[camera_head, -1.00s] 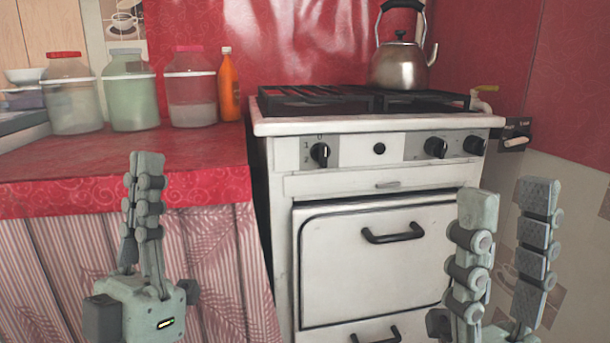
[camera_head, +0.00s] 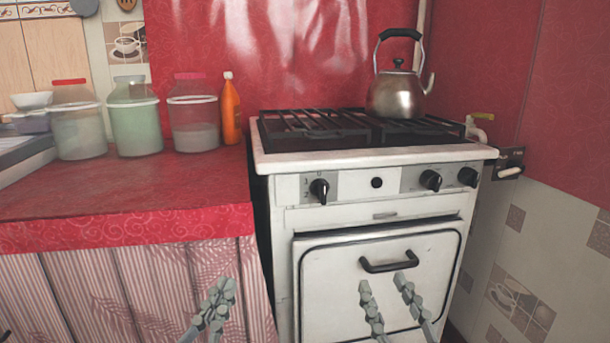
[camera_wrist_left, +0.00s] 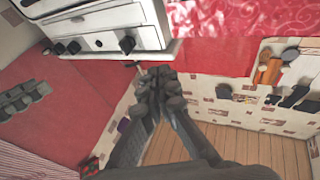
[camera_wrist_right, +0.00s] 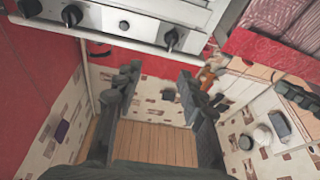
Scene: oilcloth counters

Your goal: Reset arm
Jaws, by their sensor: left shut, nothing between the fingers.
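My left gripper (camera_head: 215,302) is low in the head view, in front of the striped curtain below the red counter. Its fingers are together and empty. They also show closed in the left wrist view (camera_wrist_left: 160,78). My right gripper (camera_head: 387,288) is low in front of the oven door. Its two fingers stand apart with nothing between them. The right wrist view shows the same wide gap (camera_wrist_right: 157,75).
A white stove (camera_head: 350,220) stands ahead, with a metal kettle (camera_head: 396,96) on its grate. The red counter (camera_head: 110,200) at left holds several jars, such as a green one (camera_head: 137,128), and an orange bottle (camera_head: 230,112). A tiled wall (camera_head: 545,255) is at right.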

